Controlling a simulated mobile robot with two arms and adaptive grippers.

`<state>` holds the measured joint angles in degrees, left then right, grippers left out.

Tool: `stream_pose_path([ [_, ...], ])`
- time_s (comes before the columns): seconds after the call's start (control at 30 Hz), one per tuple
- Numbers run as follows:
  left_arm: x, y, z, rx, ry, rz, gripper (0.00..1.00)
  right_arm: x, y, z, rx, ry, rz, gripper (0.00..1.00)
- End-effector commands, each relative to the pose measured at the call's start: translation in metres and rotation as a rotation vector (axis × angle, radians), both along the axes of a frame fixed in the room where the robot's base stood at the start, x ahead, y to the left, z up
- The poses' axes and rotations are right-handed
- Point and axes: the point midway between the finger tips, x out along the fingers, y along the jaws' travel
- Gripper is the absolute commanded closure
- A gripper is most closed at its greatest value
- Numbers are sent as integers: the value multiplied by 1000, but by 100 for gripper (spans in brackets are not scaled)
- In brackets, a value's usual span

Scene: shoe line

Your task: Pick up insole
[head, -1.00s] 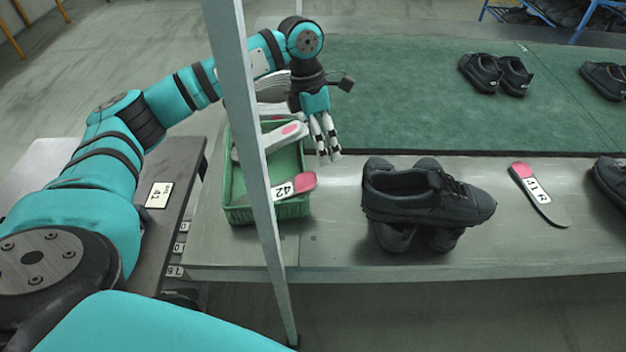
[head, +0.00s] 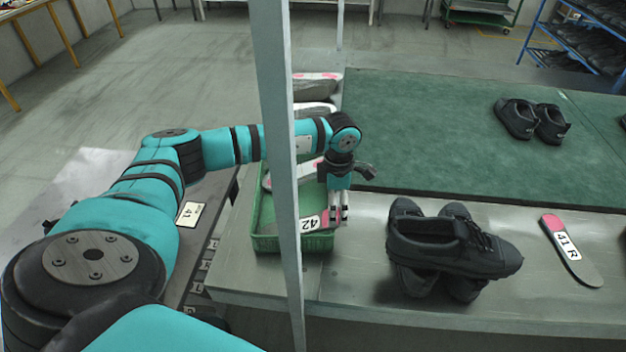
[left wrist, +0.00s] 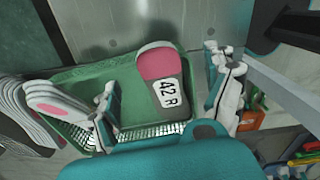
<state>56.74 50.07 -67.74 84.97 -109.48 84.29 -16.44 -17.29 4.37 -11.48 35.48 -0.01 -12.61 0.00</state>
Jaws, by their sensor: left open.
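A grey insole with a pink heel and a white label, "42 R" (left wrist: 165,90), lies in the green crate (left wrist: 75,78). In the head view the insole (head: 308,224) leans over the near right part of the crate (head: 290,243), partly hidden by the post and my fingers. My left gripper (head: 338,217) is open and points down at the insole's pink end. In the left wrist view its fingers (left wrist: 162,85) stand on either side of the insole, with gaps. Another pale insole with a pink patch (left wrist: 60,105) lies at the crate's left.
A grey post (head: 280,150) stands close in front of the crate. Black shoes (head: 450,250) and a "41 R" insole (head: 571,250) lie on the metal bench to the right. A green mat (head: 430,130) lies behind. More insoles (head: 316,88) are stacked beyond the crate.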

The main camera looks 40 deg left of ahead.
Motion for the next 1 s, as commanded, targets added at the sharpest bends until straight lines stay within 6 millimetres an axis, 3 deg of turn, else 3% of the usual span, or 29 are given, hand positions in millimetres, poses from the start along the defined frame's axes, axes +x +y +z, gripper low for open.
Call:
stream_pose_path([
  [0.13, 1, 1, -20, 0, 5, 2, 14, 1, 0, 16, 0, -1, 0, 100],
  [0.3, 1, 1, -42, 0, 3, 2, 14, 1, 0, 19, -1, -2, 0, 100],
  [0.57, 2, 1, -46, -1, 1, 1, 14, 2, -2, 19, -1, -3, 0, 100],
  [1.0, 2, 1, -46, -1, 1, 1, 69, 2, -5, 19, -6, -3, 1, 100],
])
